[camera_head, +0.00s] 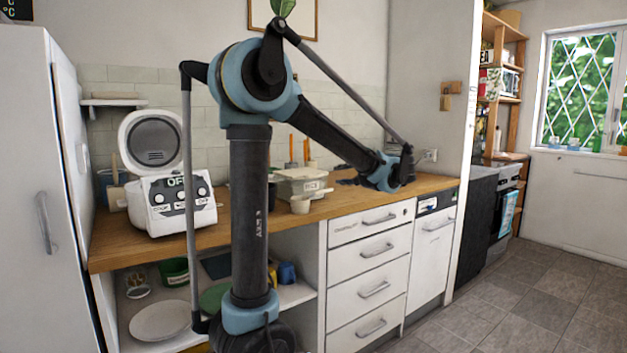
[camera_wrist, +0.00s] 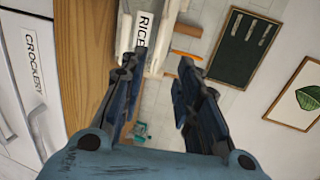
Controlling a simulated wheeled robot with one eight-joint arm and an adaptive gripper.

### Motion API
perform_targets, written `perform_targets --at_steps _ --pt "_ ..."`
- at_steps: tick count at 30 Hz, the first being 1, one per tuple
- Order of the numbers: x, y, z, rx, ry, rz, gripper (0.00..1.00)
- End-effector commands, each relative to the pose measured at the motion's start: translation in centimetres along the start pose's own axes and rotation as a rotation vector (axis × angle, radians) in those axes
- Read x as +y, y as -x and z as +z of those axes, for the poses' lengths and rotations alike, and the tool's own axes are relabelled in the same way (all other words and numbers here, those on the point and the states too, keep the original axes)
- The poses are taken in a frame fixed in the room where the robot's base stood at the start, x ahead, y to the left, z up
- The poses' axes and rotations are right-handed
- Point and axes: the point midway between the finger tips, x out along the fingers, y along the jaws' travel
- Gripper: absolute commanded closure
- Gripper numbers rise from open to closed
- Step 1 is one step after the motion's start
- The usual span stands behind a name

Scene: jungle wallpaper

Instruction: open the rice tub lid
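The white rice tub (camera_head: 289,187), labelled RICE, stands on the wooden counter behind my arm. A pale lid (camera_head: 302,173) appears to cover its top. In the wrist view the tub (camera_wrist: 143,30) shows sideways at the top, partly hidden by my left finger. My gripper (camera_wrist: 158,65) is open, with two dark fingers apart and nothing between them. In the head view the gripper (camera_head: 350,181) is to the right of the tub, just above counter height, partly hidden by my wrist. I see no contact with the tub, but the exact gap is unclear.
A white rice cooker (camera_head: 180,205) with its lid raised stands on the counter's left. The wooden counter (camera_head: 425,184) is clear at the right, above white drawers (camera_head: 370,250).

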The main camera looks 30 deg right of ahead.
Motion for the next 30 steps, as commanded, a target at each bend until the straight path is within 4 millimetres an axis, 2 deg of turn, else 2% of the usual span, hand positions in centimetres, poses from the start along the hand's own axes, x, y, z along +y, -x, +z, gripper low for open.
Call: perform_targets --at_steps 8,30 --pt "0.1 -3.0 -0.3 0.003 0.000 0.000 0.70" --pt "0.1 -14.8 -0.4 0.005 -0.001 0.001 0.70"
